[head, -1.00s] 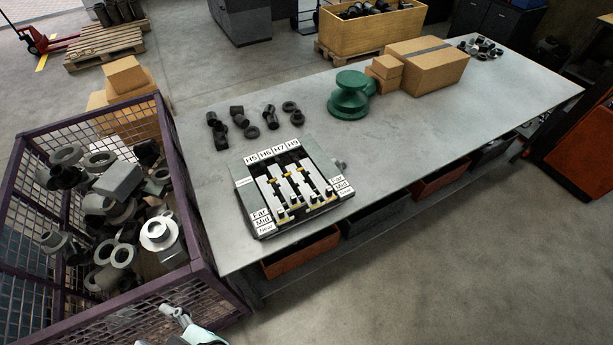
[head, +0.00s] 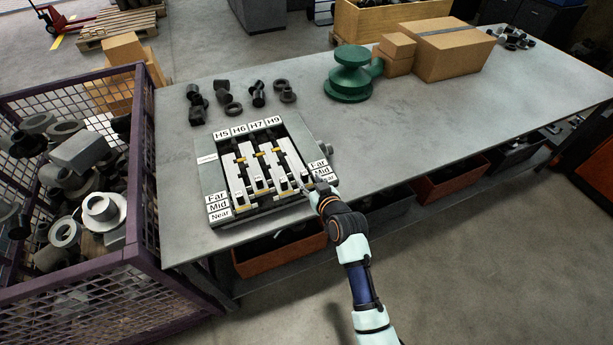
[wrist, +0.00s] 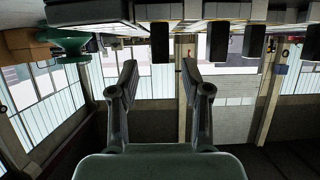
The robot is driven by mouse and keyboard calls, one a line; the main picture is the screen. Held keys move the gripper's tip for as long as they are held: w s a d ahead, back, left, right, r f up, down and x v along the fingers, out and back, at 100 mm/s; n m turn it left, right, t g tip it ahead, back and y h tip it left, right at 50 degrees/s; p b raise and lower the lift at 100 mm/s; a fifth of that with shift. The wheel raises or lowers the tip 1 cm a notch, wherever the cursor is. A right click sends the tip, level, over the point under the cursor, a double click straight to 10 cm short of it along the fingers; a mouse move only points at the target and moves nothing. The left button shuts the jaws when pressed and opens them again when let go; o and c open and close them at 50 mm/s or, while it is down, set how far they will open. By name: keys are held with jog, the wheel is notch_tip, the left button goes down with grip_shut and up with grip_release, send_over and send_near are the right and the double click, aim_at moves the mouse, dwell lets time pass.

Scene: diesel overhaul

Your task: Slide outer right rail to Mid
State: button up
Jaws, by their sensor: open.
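The rail fixture (head: 205,175) lies on the table's near left part, with pale rails in slots under tags H5, H6, H7 and H9. Far, Mid and Near labels stand on both sides. The outer right rail (head: 291,158) is under H9; its front end is close to the right-hand labels, partly crowded by my gripper, and I cannot tell its exact mark. My gripper (head: 310,188) is at the fixture's front right corner. In the wrist view, my gripper (wrist: 159,72) is open with nothing between its fingers; several dark blocks (wrist: 160,42) hang from the top, beyond the fingertips.
Dark fittings (head: 230,108) lie behind the fixture. A green spool-shaped part (head: 350,75) and cardboard boxes (head: 450,50) stand farther back. A purple mesh crate (head: 143,240) of metal parts is left of the table (head: 420,130). The table's middle right is clear.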

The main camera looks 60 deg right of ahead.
aim_at(306, 176)
jog(key=b+x, duration=0.1)
jog(key=x, duration=0.4)
jog(key=shift+w+d+f, duration=0.1)
jog(key=shift+w+d, duration=0.1)
jog(key=shift+w, duration=0.15)
grip_shut()
